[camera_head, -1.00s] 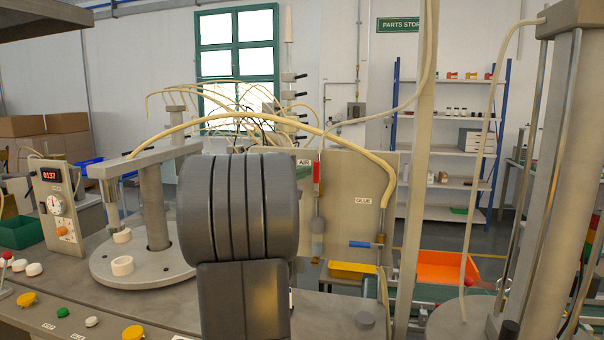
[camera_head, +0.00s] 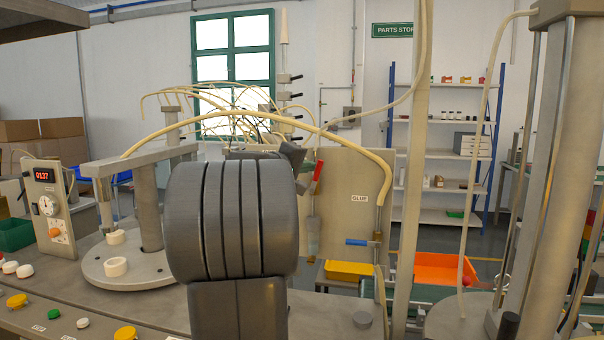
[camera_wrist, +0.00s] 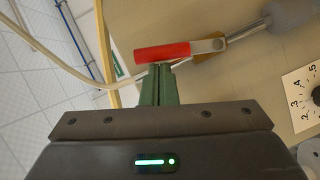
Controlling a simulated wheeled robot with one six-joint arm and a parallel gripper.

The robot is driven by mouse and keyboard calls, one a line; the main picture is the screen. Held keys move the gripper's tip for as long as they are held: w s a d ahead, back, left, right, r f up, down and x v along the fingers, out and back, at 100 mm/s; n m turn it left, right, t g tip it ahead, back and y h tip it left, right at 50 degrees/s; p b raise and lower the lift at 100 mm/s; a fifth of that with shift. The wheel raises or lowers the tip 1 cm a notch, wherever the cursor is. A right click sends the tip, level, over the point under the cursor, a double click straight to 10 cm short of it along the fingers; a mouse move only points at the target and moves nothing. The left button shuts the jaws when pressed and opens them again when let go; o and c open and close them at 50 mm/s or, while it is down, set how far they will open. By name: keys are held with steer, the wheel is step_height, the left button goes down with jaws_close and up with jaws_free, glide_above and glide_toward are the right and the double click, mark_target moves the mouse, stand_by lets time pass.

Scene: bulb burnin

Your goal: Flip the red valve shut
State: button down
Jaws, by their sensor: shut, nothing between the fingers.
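The red valve handle (camera_head: 317,178) is on the panel right of my arm in the head view, tilted slightly, its top leaning right. In the wrist view the red handle (camera_wrist: 162,52) lies across the picture, its bare metal end over the brass valve body (camera_wrist: 210,46) and nearly in line with the pipe. My gripper (camera_wrist: 157,68) is shut and empty, its green fingertips right beside the handle's lower edge. I cannot tell if they touch. In the head view my arm hides most of the gripper and part of the panel.
A blue-handled valve (camera_head: 358,242) sits under the GLUE label (camera_head: 359,198) to the right, its handle crossing its pipe. A pale hose (camera_head: 300,124) arches above. A grey post (camera_head: 412,200) stands right of the panel (camera_head: 345,215). A yellow bin (camera_head: 348,271) stands low behind.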

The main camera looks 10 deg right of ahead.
steer(key=d+m+y, duration=0.1)
steer(key=s+d+m+b, duration=0.1)
steer(key=shift+d+m+y, duration=0.1)
steer(key=shift+m+y, duration=0.3)
steer(key=s+d+f+m+y, duration=0.1)
steer(key=d+f+m+y, duration=0.2)
steer(key=m, duration=0.3)
steer(key=shift+s+d+f+t+y+b, duration=0.35)
steer(key=shift+d+y+b, duration=0.1)
steer(key=shift+d+y, duration=0.4)
steer(key=shift+a, duration=0.1)
steer(key=s+a+r+p, duration=0.2)
steer(key=s+a+r, duration=0.1)
steer(key=s+r, duration=0.4)
steer(key=shift+s+r, duration=0.35)
steer(key=shift+r, duration=0.2)
